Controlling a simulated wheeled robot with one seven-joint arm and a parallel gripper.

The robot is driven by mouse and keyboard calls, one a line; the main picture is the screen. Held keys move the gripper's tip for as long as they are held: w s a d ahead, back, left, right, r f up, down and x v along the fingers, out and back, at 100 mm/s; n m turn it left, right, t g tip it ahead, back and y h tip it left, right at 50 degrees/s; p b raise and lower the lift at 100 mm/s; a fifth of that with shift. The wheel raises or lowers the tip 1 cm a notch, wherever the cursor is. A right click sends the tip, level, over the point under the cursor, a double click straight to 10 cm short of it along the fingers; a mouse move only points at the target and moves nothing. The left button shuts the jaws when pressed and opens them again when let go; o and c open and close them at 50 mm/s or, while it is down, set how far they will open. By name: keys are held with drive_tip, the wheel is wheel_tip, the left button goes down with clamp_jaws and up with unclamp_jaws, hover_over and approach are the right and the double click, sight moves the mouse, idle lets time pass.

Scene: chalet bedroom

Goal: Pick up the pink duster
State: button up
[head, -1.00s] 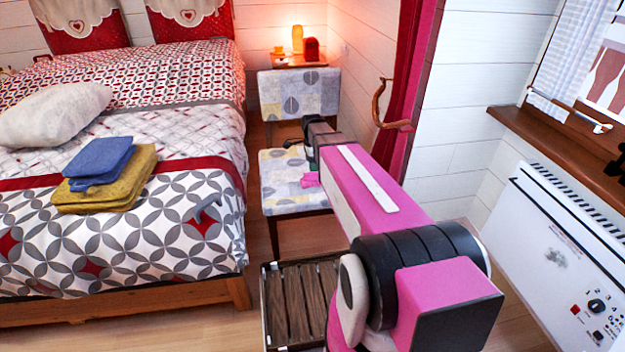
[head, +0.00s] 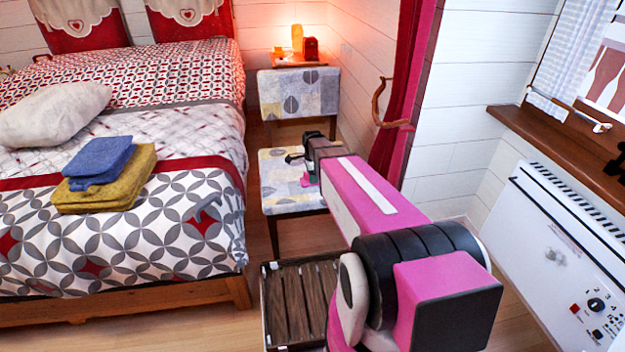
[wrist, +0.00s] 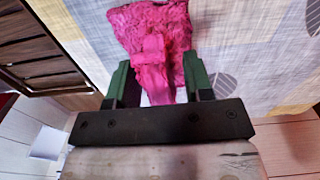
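The pink duster (wrist: 150,45) is a crumpled pink cloth with a thicker fold down its middle, seen in the wrist view against the patterned chair fabric. My gripper (wrist: 156,62) has its two green fingers wide apart, one on each side of the fold. Part of the cloth lies between the fingers, and they do not look closed on it. Whether the cloth touches the right finger is unclear.
The patterned chair (head: 290,203) stands between the bed (head: 130,235) and my arm. Folded blue and yellow cloths (head: 105,175) lie on the bed. A dark slatted wooden piece (head: 298,305) stands in front of the chair. A white heater (head: 550,255) is at right.

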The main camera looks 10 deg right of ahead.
drive_tip(key=c, duration=0.6)
drive_tip(key=shift+c, duration=0.2)
drive_tip(key=shift+r, duration=0.15)
drive_tip(key=shift+r, duration=0.5)
drive_tip(key=r, duration=0.2)
drive_tip(key=a+r, duration=0.1)
drive_tip(key=shift+s+r, duration=0.25)
drive_tip(key=shift+s, duration=0.05)
drive_tip(key=s+a+r, duration=0.4)
drive_tip(key=a+r, duration=0.2)
drive_tip(key=a, duration=0.3)
drive_tip(key=shift+a+r, duration=0.15)
drive_tip(key=shift+a, duration=0.25)
